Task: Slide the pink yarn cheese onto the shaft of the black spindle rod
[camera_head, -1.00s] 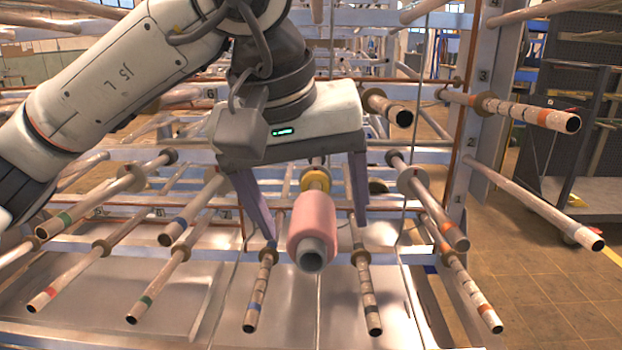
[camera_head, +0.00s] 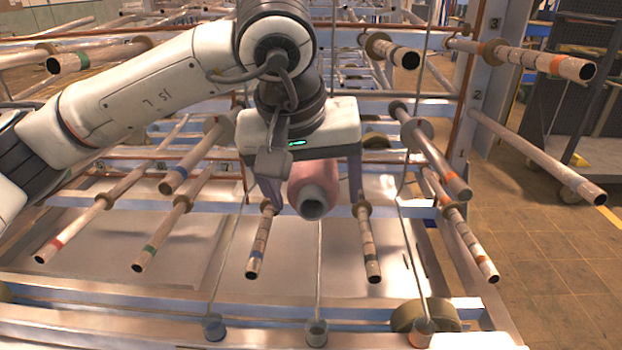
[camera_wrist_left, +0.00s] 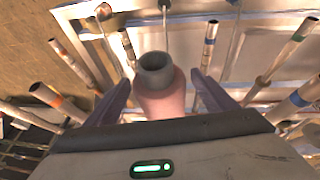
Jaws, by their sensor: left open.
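The pink yarn cheese (camera_head: 314,178) points its grey tube end toward me, in the middle of the head view. My open left gripper (camera_head: 316,204) is above and behind it, with one finger on each side. There seems to be a gap between cheese and fingers. The left wrist view also shows the cheese (camera_wrist_left: 165,101) between the spread fingers (camera_wrist_left: 161,82). The cheese's back end is hidden by the gripper body, so I cannot see what bears it. I cannot make out a black spindle rod. My right gripper is not in view.
Several banded rods stick out toward me on both sides, such as one at the left (camera_head: 185,170) and one at the right (camera_head: 436,160). Two shorter rods hang close below the fingers (camera_head: 260,240) (camera_head: 369,245). Wires with weights (camera_head: 317,332) hang in front.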

